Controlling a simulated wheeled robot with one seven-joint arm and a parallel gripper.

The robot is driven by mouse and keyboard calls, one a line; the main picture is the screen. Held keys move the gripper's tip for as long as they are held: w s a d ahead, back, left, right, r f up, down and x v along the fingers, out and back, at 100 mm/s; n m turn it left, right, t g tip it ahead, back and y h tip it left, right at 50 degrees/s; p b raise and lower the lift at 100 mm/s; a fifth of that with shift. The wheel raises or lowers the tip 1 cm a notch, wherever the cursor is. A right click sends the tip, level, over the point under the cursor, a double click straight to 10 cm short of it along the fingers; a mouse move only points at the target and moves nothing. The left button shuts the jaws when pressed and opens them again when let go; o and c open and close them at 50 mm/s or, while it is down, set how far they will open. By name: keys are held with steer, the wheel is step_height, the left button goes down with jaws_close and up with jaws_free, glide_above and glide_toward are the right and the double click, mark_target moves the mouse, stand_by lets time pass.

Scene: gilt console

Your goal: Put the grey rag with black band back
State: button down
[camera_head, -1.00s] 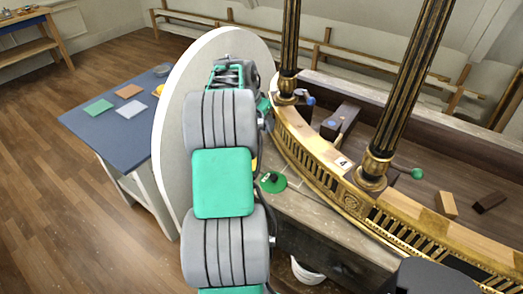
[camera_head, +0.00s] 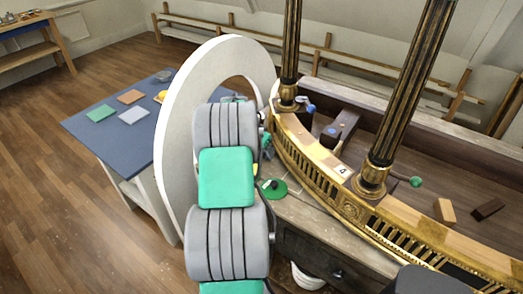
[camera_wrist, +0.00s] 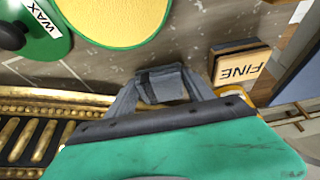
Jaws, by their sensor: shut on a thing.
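The grey rag with black band (camera_wrist: 162,86) is a small folded grey piece with a dark strip, seen in the wrist view between my fingers. My gripper (camera_wrist: 163,92) is shut on it, over a grey, speckled worn surface. Whether the rag touches that surface I cannot tell. In the head view my own arm hides the gripper and the rag.
A green WAX tin (camera_wrist: 40,32), a yellow disc (camera_wrist: 115,12) and a FINE block (camera_wrist: 240,66) lie around the gripper. The gilt rail (camera_wrist: 60,105) runs close by. A large white ring (camera_head: 180,120) stands beside my arm. A blue table (camera_head: 105,140) holds flat coloured pieces.

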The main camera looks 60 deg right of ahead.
steer(key=shift+a+f+b, duration=0.1)
steer(key=shift+f+b, duration=0.25)
steer(key=shift+f, duration=0.1)
